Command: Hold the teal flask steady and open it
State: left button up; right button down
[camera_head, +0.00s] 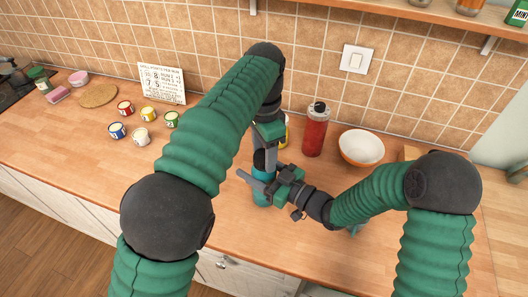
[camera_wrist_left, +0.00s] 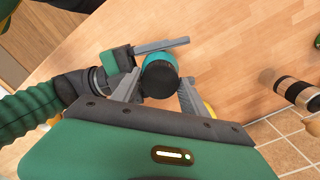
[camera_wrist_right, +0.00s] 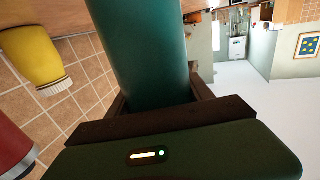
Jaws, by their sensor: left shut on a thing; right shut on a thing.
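The teal flask (camera_head: 262,194) stands upright on the wooden counter, partly hidden by my grippers. Its black cap (camera_wrist_left: 159,82) sits at the top, seen from above in the left wrist view. My left gripper (camera_head: 264,160) comes down from above and is shut on the cap, one finger on each side. My right gripper (camera_head: 262,184) reaches in from the right and is shut on the flask's teal body, below the left gripper. In the right wrist view the teal body (camera_wrist_right: 145,55) fills the space between the fingers.
A red bottle (camera_head: 315,130) and a white and orange bowl (camera_head: 361,148) stand to the right. A yellow bottle (camera_wrist_right: 32,48) is close behind the flask. The front left counter is clear.

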aim_at(264, 155)
pick_arm(q)
jog(key=shift+c, duration=0.6)
jog(key=n, duration=1)
jog(key=shift+n, duration=0.4)
jog(key=shift+r, duration=0.2)
jog(key=shift+r, duration=1)
jog(key=shift+r, duration=2)
pick_arm(e)
jog(key=shift+c, duration=1.6)
grip_release()
